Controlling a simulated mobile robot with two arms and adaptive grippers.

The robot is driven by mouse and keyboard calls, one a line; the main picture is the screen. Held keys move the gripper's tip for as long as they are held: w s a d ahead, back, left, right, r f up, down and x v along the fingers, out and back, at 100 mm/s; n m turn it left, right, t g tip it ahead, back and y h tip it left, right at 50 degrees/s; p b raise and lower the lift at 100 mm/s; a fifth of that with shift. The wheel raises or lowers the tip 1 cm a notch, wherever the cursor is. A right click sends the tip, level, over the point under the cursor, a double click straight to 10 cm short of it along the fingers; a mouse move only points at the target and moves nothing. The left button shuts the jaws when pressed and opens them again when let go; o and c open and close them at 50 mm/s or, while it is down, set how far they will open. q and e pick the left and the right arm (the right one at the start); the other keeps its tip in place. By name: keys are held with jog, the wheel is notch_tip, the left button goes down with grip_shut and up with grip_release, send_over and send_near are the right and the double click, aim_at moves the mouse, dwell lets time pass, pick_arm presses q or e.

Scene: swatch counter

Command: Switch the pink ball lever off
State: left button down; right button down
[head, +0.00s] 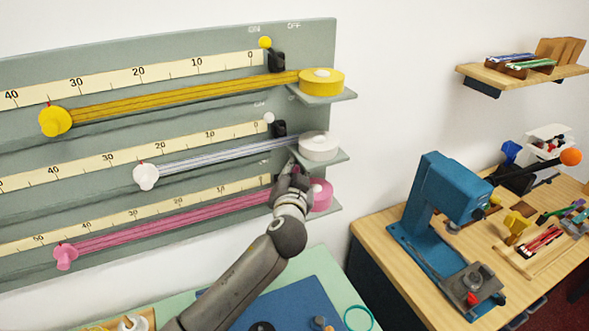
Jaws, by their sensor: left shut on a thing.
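The pink ball lever itself is hidden behind my left gripper, at the right end of the lowest scale on the grey-green wall panel (200,62). My left gripper (287,178) is at that spot, just left of the pink ribbon roll (322,194), and shut on the lever. Which way the lever tilts cannot be seen. My right gripper is not in view.
The yellow ball lever (265,43) and white ball lever (269,118) lean left, toward the ON marks. The white roll (319,146) sits close above my gripper. A blue press (447,188) stands on the wooden table at right.

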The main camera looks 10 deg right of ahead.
pick_arm(q)
jog(key=c, duration=1.3)
grip_release()
jog(key=shift+w, duration=0.1)
jog(key=v, duration=1.2)
jog(key=shift+f, duration=0.1)
jog(key=shift+f, duration=0.1)
